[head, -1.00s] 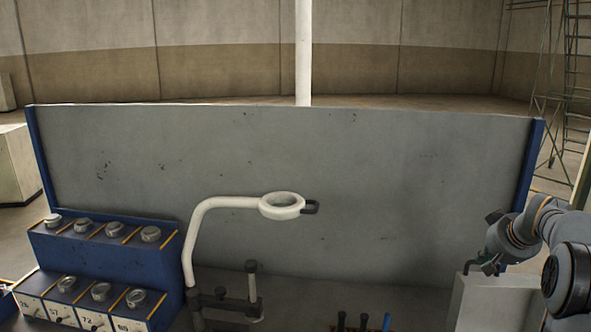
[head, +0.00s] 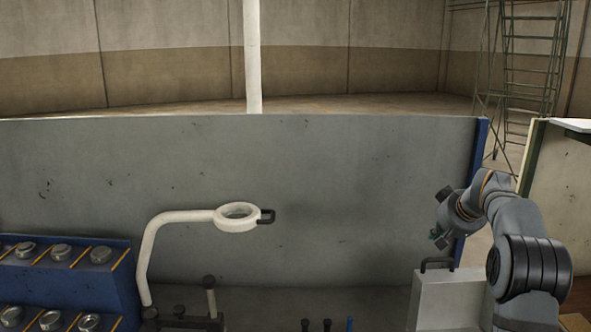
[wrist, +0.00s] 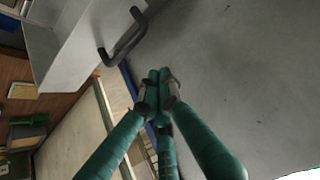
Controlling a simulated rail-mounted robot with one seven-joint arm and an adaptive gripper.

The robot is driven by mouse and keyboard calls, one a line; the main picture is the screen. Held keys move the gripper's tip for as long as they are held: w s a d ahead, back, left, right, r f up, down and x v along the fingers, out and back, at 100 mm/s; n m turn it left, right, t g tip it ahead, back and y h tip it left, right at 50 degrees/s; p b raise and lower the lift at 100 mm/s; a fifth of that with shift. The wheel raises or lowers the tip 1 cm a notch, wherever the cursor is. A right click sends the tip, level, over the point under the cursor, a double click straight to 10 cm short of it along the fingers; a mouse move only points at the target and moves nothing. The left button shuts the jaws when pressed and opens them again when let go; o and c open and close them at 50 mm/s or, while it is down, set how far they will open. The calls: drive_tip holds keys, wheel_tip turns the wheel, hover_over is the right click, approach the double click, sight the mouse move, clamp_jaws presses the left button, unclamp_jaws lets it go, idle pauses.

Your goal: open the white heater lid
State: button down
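A pale box-like body with a light top (head: 450,280) stands at the right in the head view; I take this to be the white heater. A dark bent handle (head: 437,262) rises from its top. In the wrist view the pale body (wrist: 78,45) and the dark handle (wrist: 124,40) are at upper left. My gripper (head: 438,236) is just above the handle in the head view, apart from it. In the wrist view its teal fingers come together at the tips (wrist: 158,88), with nothing between them, below and right of the handle.
A grey panel (head: 330,180) stands behind the work area. A white ring lamp on a bent arm (head: 237,217) is left of centre. A blue stepped rack with round metal pieces (head: 65,270) is at far left. Dark upright tool handles (head: 327,324) show at the bottom.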

drive_tip(key=shift+s+a+r+m+y, duration=0.2)
drive_tip(key=shift+a+r+m, duration=0.25)
drive_tip(key=shift+m, duration=1.6)
drive_tip(key=shift+s+a+r+m+y, duration=0.15)
drive_tip(key=shift+s+a+r+m, duration=0.25)
drive_tip(key=shift+m, duration=1.6)
drive_tip(key=shift+s+a+r+m+y, duration=0.15)
drive_tip(key=shift+a+r+m, duration=0.25)
drive_tip(key=shift+m, duration=1.65)
drive_tip(key=shift+w+d, duration=0.1)
drive_tip(key=shift+w, duration=0.05)
